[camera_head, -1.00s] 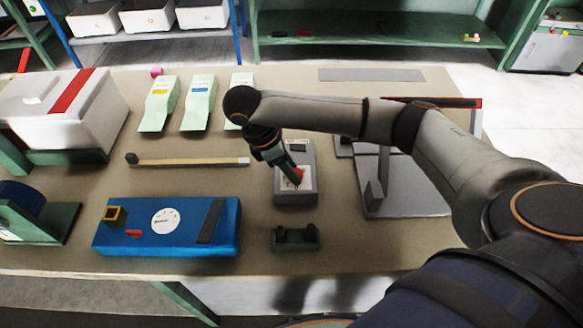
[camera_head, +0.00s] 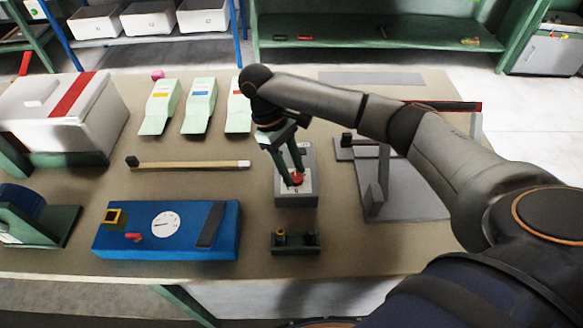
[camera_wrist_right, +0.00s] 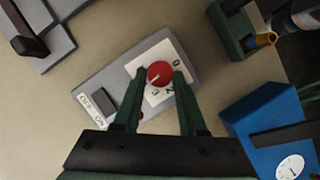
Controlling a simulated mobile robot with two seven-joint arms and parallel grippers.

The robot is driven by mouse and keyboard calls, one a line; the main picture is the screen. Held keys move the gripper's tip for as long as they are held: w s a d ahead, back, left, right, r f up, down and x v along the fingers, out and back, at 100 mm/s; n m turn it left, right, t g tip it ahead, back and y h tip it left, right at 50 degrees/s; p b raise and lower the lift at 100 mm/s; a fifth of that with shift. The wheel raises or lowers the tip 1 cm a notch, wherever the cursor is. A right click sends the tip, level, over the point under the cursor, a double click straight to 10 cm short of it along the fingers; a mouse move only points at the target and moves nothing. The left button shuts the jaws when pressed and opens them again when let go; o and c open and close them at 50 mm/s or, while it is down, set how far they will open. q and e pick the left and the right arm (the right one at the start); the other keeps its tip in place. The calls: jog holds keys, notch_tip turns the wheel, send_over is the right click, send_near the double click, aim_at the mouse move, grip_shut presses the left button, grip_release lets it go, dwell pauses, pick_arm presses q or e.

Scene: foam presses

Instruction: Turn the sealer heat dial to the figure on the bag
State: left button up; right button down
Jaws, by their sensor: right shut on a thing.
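The red heat dial (camera_head: 297,179) sits on a white plate on top of a grey box (camera_head: 296,198). In the right wrist view the dial (camera_wrist_right: 160,74) has a white pointer line aimed to the lower left, with figures around it, including a 0 to the upper right. My right gripper (camera_head: 295,178) is shut on the dial, one finger on each side; the fingers also show in the wrist view (camera_wrist_right: 160,76). Three pale green bags (camera_head: 160,105) (camera_head: 199,106) (camera_head: 238,113) lie at the back with coloured labels. Their figures are too small to read. My left gripper is not in view.
A blue box (camera_head: 185,243) with a white round gauge and red lever stands at front left. A small green holder (camera_head: 296,243) is in front of the grey box. A grey press-like stand (camera_head: 410,185) is to the right. A wooden stick (camera_head: 190,165) lies to the left.

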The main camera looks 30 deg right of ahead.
jog(key=shift+d+m, duration=0.1)
jog(key=shift+m, duration=0.5)
jog(key=shift+y, duration=0.3)
jog(key=shift+c, duration=2.3)
grip_release()
jog(key=shift+r, duration=0.1)
jog(key=v, duration=1.2)
jog(key=shift+w, duration=0.15)
